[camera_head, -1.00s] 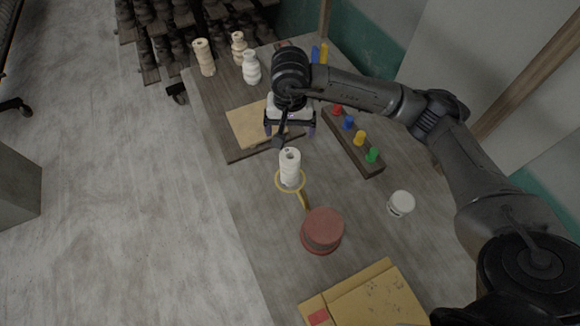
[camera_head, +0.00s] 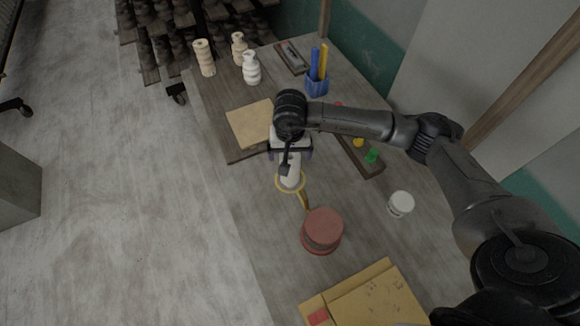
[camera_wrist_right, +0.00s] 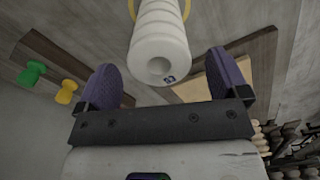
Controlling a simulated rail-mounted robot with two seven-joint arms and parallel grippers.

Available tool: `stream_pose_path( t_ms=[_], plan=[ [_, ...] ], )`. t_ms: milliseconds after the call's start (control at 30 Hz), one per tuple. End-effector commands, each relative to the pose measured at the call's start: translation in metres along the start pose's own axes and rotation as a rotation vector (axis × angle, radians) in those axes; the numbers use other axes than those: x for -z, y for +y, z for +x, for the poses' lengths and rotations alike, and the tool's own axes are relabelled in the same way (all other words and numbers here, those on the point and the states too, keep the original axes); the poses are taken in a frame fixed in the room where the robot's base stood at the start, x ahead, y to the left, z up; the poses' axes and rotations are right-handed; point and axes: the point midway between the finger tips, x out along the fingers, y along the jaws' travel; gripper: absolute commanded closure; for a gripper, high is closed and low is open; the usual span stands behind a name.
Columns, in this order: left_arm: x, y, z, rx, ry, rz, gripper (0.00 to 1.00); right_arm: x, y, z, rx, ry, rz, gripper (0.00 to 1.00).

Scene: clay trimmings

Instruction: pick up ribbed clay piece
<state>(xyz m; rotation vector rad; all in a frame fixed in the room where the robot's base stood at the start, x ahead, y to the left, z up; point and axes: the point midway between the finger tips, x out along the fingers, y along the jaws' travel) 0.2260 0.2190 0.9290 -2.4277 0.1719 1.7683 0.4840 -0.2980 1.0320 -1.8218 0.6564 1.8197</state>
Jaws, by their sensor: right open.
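The ribbed clay piece (camera_head: 290,178), white and roughly cylindrical, stands upright on the table at a yellow ring (camera_head: 281,188). My right gripper (camera_head: 290,156) is above it and hides its upper part in the head view. The purple fingers of my right gripper (camera_wrist_right: 168,80) are open on either side of that end, with gaps visible. My left gripper is not in view.
A reddish round block (camera_head: 323,229) and a white jar (camera_head: 401,203) stand nearby. A peg board (camera_head: 366,160) is partly behind my right arm. A blue pen holder (camera_head: 317,86) and several pale turned pieces (camera_head: 204,58) stand at the back. A tan sheet (camera_head: 250,124) lies left of the gripper.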

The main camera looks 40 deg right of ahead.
Motion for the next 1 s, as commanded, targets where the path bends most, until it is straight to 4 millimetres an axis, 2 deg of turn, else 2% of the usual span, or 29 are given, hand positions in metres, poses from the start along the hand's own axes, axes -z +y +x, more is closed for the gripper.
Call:
stream_pose_path(
  t_ms=[200, 300, 633, 1000],
  plan=[
    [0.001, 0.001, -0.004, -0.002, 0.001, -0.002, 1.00, -0.005, 0.000, 0.029, -0.001, -0.003, 0.000, 0.07],
    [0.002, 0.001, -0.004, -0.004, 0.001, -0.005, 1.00, -0.005, 0.000, 0.035, -0.001, -0.002, 0.000, 0.07],
    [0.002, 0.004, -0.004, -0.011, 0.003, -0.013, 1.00, -0.004, 0.000, 0.039, -0.001, 0.000, -0.001, 0.08],
    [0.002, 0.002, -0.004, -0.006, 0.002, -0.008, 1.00, -0.004, 0.000, 0.039, -0.001, 0.000, 0.000, 0.43]
  ],
)
